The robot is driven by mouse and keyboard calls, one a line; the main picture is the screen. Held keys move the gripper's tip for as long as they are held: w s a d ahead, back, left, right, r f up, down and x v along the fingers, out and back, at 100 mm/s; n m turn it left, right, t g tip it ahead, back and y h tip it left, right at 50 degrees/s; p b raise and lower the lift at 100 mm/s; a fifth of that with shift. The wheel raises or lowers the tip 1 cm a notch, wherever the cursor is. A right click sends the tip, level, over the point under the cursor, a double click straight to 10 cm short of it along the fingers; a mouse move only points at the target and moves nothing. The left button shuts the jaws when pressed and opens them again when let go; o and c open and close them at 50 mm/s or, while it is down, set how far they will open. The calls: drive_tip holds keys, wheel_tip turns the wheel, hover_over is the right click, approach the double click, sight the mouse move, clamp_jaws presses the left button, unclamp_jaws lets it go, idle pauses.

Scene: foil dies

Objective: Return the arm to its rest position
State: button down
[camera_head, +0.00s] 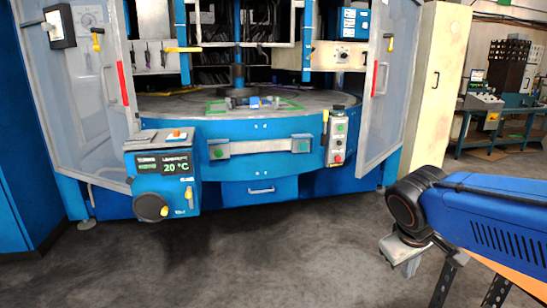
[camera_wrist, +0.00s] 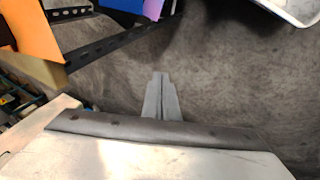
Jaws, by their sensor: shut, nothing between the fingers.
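My gripper shows in the wrist view (camera_wrist: 161,84), its two grey fingers pressed together with nothing between them. It points out over bare floor. In the head view, my blue arm (camera_head: 490,225) reaches in from the right edge, with its black joint and the pale gripper end at its left, low in front of the machine and apart from it.
A blue machine (camera_head: 262,150) with open doors stands ahead, with a control box (camera_head: 165,170) at its left front. Dark floor (camera_head: 250,255) lies clear before it. The wrist view shows a black perforated rail (camera_wrist: 100,44), an orange object (camera_wrist: 32,30) and a white tray corner (camera_wrist: 290,14).

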drive_tip(key=s+a+f+m+t+y, duration=0.1)
drive_tip(key=s+a+f+m+y, duration=0.1)
drive_tip(key=s, duration=0.8)
drive_tip(key=shift+s+f+m+y, duration=0.25)
drive_tip(key=shift+f+m+y, duration=0.25)
drive_tip(key=shift+m+y, duration=0.15)
idle(1.0)
